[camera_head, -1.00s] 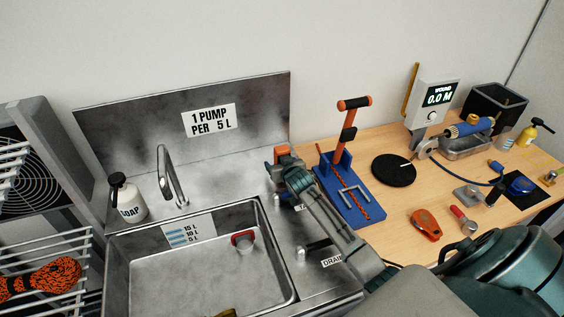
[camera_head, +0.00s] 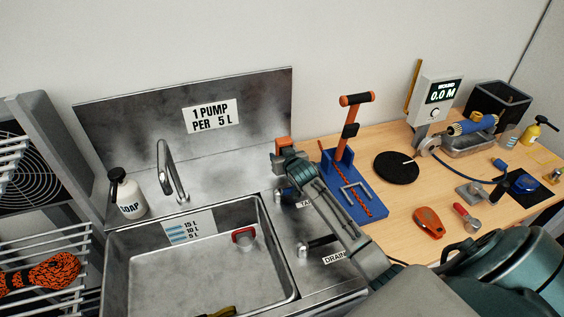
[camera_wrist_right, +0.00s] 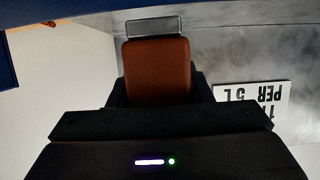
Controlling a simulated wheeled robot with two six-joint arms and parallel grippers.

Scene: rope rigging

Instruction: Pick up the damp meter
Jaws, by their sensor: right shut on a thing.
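My right gripper (camera_head: 283,160) reaches in from the lower right and is shut on a small orange block with a grey end, which I take to be the damp meter (camera_head: 284,144). It is held above the counter strip right of the sink, near the splashback. In the right wrist view the damp meter (camera_wrist_right: 158,70) stands between the dark fingers, with a pale metal frame at its far end. Its lower part is hidden by the gripper.
The steel sink (camera_head: 140,262) lies left, with a soap bottle (camera_head: 127,195) and faucet (camera_head: 170,175) behind. A blue rope stand (camera_head: 357,192) with a tall orange handle is close right of the gripper. The bench holds a black disc (camera_head: 396,168) and an orange device (camera_head: 428,222).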

